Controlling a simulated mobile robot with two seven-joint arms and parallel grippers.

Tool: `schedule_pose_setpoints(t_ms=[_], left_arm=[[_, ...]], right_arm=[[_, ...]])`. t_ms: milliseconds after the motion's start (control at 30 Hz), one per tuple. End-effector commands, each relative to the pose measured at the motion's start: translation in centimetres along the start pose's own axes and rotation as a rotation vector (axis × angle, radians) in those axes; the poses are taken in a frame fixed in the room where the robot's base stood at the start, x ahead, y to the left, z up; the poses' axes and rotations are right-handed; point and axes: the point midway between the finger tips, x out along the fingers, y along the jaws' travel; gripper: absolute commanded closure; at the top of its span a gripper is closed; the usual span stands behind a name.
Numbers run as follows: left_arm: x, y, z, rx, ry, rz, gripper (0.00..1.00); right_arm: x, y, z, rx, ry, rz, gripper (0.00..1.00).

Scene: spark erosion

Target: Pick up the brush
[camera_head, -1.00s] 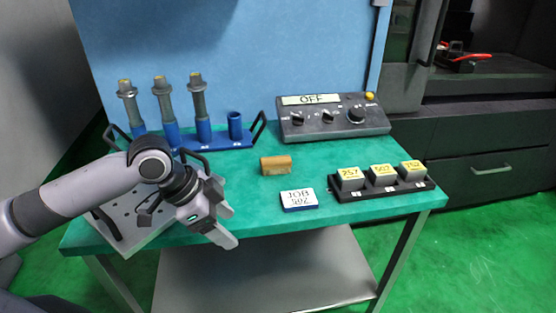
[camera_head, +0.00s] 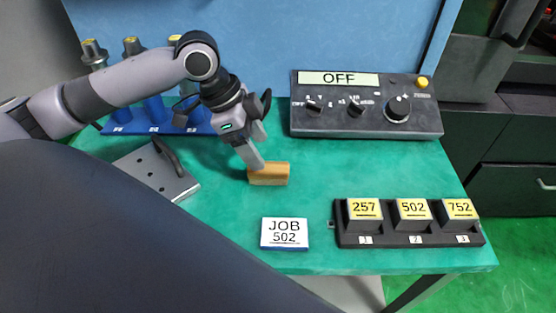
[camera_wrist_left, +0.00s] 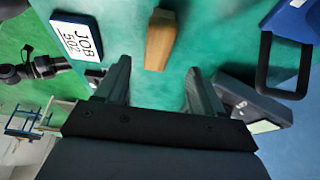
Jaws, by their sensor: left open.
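The brush (camera_head: 268,175) is a small tan wooden block lying on the green table top. In the left wrist view the brush (camera_wrist_left: 160,40) sits ahead of and between the two fingers, apart from them. Its bristles cannot be made out. My left gripper (camera_head: 257,150) is open and empty. In the head view its fingers point down at the brush's left end, where one fingertip overlaps it; contact cannot be told there. Both fingers of the left gripper (camera_wrist_left: 160,78) show in the wrist view. My right gripper is not in view.
A JOB 502 card (camera_head: 284,233) lies in front of the brush. A black tray (camera_head: 410,240) holds three numbered blocks at right. A control box (camera_head: 366,122) reading OFF stands behind. A blue rack (camera_head: 205,129) and a grey plate (camera_head: 140,172) are at left.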

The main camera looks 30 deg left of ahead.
Motion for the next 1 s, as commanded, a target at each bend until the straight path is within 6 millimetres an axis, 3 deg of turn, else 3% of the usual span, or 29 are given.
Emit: schedule_pose_setpoints(t_ms=[433,767,933,1000], left_arm=[[5.9,0.2,0.0,-0.001,0.000,0.003,0.32],[6.7,0.2,0.1,0.001,0.000,0.001,0.32],[6.7,0.2,0.1,0.001,0.000,0.001,0.87],[6.7,0.2,0.0,0.001,0.001,0.001,0.91]], right_arm=[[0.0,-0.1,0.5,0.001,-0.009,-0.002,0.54],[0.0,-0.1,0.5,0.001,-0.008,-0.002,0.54],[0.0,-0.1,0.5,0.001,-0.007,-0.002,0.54],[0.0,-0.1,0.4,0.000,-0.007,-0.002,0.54]])
